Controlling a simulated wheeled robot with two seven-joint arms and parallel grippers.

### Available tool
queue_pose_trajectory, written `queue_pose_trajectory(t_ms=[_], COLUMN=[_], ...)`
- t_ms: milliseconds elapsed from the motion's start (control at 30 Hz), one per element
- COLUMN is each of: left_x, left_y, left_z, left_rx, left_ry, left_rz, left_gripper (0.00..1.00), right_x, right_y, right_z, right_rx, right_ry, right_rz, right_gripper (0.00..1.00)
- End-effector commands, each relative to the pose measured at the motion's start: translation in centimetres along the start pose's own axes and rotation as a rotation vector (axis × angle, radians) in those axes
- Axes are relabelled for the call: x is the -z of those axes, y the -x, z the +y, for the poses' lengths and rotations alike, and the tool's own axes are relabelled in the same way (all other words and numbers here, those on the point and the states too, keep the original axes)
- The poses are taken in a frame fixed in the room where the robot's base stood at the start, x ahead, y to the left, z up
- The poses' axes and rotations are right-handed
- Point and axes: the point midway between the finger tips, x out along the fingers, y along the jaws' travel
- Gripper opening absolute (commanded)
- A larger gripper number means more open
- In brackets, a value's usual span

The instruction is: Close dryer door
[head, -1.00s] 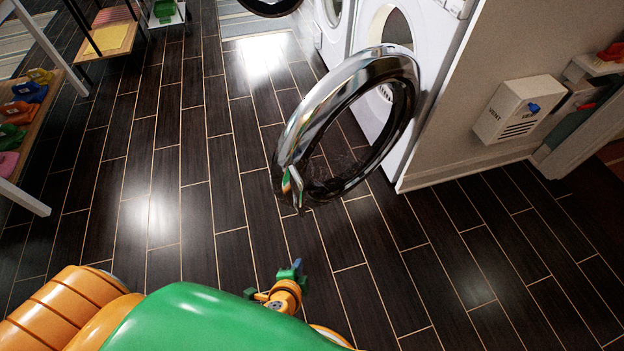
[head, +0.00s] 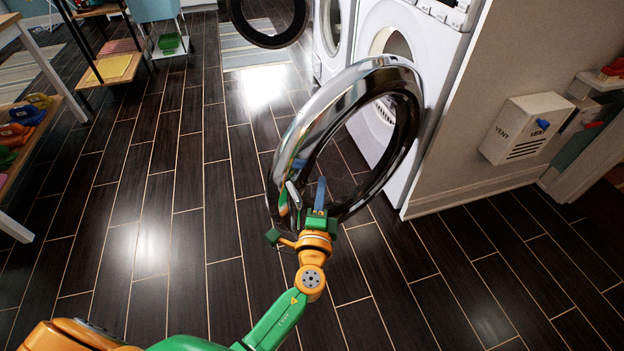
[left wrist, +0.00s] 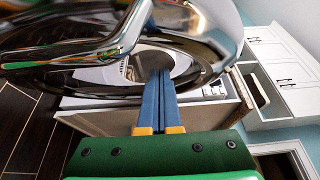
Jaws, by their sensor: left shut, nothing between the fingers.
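The dryer door (head: 299,133) is a round chrome-rimmed ring standing wide open from the white dryer (head: 385,140). The dryer's round opening shows behind the door's upper right part. My left gripper (head: 320,190) is shut and empty, at the lower part of the door in the head view. I cannot tell whether it touches the rim. In the left wrist view, the blue fingers (left wrist: 161,85) are together, with the chrome door rim (left wrist: 205,20) close above and across them. My right gripper is not in view.
A second machine (head: 331,35) with its dark round door (head: 268,20) open stands farther back. A wall-mounted vent box (head: 527,128) is at the right. Shelves with colored items (head: 25,120) stand at the left. The dark plank floor between is clear.

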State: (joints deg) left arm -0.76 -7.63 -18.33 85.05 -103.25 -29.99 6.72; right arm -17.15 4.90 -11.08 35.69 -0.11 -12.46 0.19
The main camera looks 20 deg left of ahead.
Motion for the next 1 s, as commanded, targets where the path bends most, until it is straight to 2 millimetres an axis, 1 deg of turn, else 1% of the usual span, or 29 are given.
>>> queue_pose_trajectory(t_ms=[33,200,633,767,867,1000], left_x=[-0.7,-2.1,-2.4,-3.0,-4.2,-6.8], left_y=[-0.6,-1.9,-2.2,-2.8,-3.9,-6.5], left_z=[-0.2,-0.1,0.1,0.4,0.7,1.0], left_rx=[0.0,0.0,-0.001,-0.002,-0.003,-0.003], left_ry=[-0.005,-0.003,-0.002,-0.007,-0.009,-0.013], left_rz=[-0.002,-0.001,0.001,0.016,0.045,0.113], left_gripper=[0.0,0.0,0.0,0.0,0.0,0.0], right_x=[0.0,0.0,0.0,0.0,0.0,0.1], right_y=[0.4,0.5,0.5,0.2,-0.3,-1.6], right_z=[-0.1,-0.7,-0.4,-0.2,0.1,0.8], right_rx=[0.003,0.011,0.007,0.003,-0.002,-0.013], right_ry=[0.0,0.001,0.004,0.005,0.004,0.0], right_rz=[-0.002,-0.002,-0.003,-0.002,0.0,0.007], right_gripper=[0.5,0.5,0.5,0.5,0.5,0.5])
